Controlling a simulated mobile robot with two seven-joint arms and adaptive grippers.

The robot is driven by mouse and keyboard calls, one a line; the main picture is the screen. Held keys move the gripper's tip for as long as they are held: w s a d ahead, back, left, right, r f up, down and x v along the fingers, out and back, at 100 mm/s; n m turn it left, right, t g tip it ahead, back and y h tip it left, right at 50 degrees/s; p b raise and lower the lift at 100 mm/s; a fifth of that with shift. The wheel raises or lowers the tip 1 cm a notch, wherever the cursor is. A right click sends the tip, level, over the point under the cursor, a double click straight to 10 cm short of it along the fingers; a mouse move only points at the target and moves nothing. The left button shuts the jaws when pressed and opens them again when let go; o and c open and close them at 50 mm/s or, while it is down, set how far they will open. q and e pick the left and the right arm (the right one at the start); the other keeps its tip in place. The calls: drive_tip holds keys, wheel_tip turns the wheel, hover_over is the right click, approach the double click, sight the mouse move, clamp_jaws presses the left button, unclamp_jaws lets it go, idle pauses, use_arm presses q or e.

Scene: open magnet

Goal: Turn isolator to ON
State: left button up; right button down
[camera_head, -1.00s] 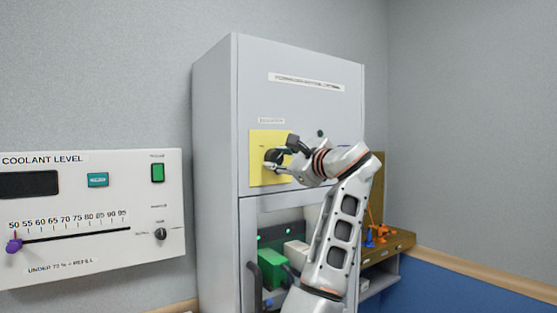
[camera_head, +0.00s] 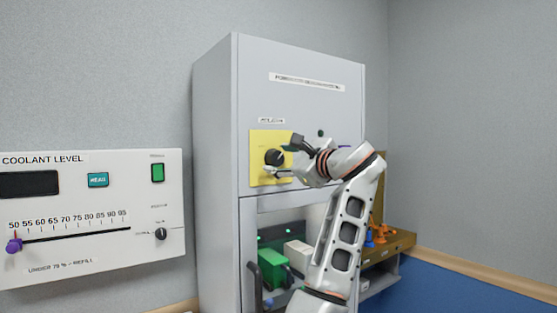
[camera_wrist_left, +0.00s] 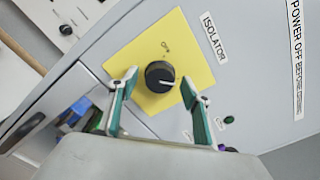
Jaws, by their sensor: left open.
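The isolator is a black round knob (camera_head: 274,157) on a yellow plate (camera_head: 257,173) on the front of a tall grey cabinet. In the left wrist view the knob (camera_wrist_left: 159,77) shows a white pointer line, and a word on the plate above it seems to read "ON". The "ISOLATOR" label (camera_wrist_left: 214,38) is beside the plate. My left gripper (camera_head: 284,157) is open in front of the plate. In the left wrist view its fingertips (camera_wrist_left: 159,83) stand on either side of the knob, apart from it. My right gripper is not in view.
A coolant level panel (camera_head: 100,260) with a slider and small switches is on the left wall. Below the plate, an open cabinet bay holds a green box (camera_head: 272,268). A brown shelf (camera_head: 398,240) with orange items is at right.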

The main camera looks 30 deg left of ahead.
use_arm(q)
drive_tip(key=v, duration=0.6)
drive_tip(key=shift+d, duration=0.15)
drive_tip(key=shift+s, duration=0.1)
